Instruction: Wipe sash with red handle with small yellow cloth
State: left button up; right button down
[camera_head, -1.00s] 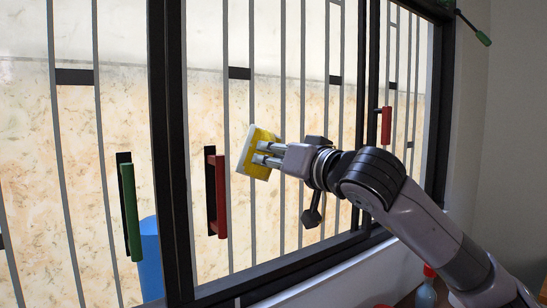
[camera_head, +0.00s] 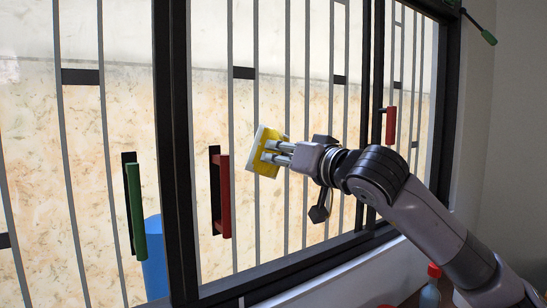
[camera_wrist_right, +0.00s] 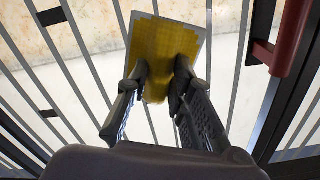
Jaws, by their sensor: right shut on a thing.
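My right gripper (camera_head: 272,152) is shut on the small yellow cloth (camera_head: 262,164) and holds it upright at the sash (camera_head: 270,100). The cloth is right of and a little above the middle of the sash's red handle (camera_head: 225,195). The wrist view shows the cloth (camera_wrist_right: 172,45) between both fingertips of my right gripper (camera_wrist_right: 162,75), with a pale border around it. I cannot tell whether the cloth touches the sash. My left gripper is not in view.
A green handle (camera_head: 137,210) is on the left sash, beside a blue cylinder (camera_head: 153,265). Another red handle (camera_head: 391,124) is farther right. Thin bars cross the panes. A red-capped bottle (camera_head: 431,290) stands at the lower right.

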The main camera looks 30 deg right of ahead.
jog(key=shift+w+d, duration=0.2)
jog(key=shift+d, duration=0.9)
jog(key=a, duration=0.4)
jog(key=shift+s, duration=0.25)
jog(key=shift+s, duration=0.1)
jog(key=shift+s+d+b, duration=0.2)
jog(key=shift+s+b, duration=0.2)
jog(key=shift+s, duration=1)
jog(key=shift+s+d+b, duration=0.15)
jog(key=shift+s+b, duration=0.2)
jog(key=shift+s, duration=1)
